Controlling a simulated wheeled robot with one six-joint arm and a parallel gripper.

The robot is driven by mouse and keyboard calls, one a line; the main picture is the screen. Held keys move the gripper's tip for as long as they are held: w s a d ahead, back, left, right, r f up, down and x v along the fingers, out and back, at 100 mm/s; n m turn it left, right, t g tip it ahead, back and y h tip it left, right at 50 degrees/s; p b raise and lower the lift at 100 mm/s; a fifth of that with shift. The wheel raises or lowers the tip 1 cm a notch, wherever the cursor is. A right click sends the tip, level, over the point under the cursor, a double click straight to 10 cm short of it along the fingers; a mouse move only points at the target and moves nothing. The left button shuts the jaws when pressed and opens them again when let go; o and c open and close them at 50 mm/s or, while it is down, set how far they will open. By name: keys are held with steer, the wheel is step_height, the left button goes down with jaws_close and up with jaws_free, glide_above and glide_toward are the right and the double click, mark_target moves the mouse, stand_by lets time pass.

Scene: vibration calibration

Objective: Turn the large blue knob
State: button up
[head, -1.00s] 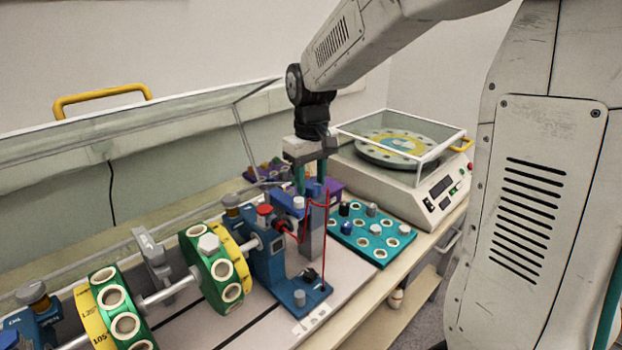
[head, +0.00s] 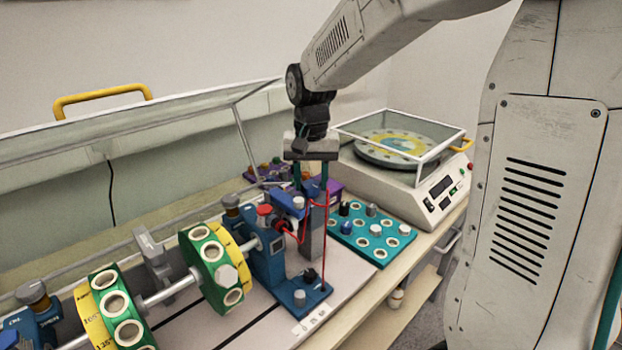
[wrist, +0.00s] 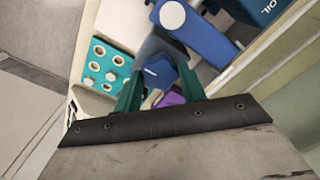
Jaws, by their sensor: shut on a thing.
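The large blue knob (wrist: 158,73) sits between the two green fingers of my gripper (wrist: 157,80) in the wrist view, and the gripper is shut on it. In the head view, my gripper (head: 311,178) points straight down over the top of the grey post by the blue bearing stand. There the knob (head: 314,188) is mostly hidden by the fingers, with only a bit of blue showing. A blue arm with a white round cap (wrist: 172,15) is close to the knob in the wrist view.
A shaft carries green and yellow drums (head: 211,265) on the left. A red cable (head: 326,225) hangs close to the post. A teal tray (head: 371,232) with white-ringed holes lies to the right, before a white balance machine (head: 400,185). A clear raised cover (head: 150,125) spans the back left.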

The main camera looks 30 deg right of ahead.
mark_target(312, 185)
stand_by(0.4)
steer(key=o, duration=1)
steer(key=shift+c, duration=0.2)
step_height(312, 185, up, 8)
steer(key=shift+f, duration=0.1)
stand_by(0.3)
steer(key=shift+s+f+n, duration=0.2)
steer(key=shift+f+n, duration=0.05)
steer(key=shift+n, duration=0.05)
steer(key=s+a+f+n, duration=0.1)
steer(key=s+n, duration=0.1)
steer(key=s, duration=1.1)
steer(key=s+a+f+n+t, duration=0.1)
steer(key=s+f+n, duration=0.1)
steer(key=s, duration=1.1)
steer(key=shift+s+a+n, duration=0.15)
steer(key=shift+a+n, duration=0.25)
steer(key=shift+n, duration=0.1)
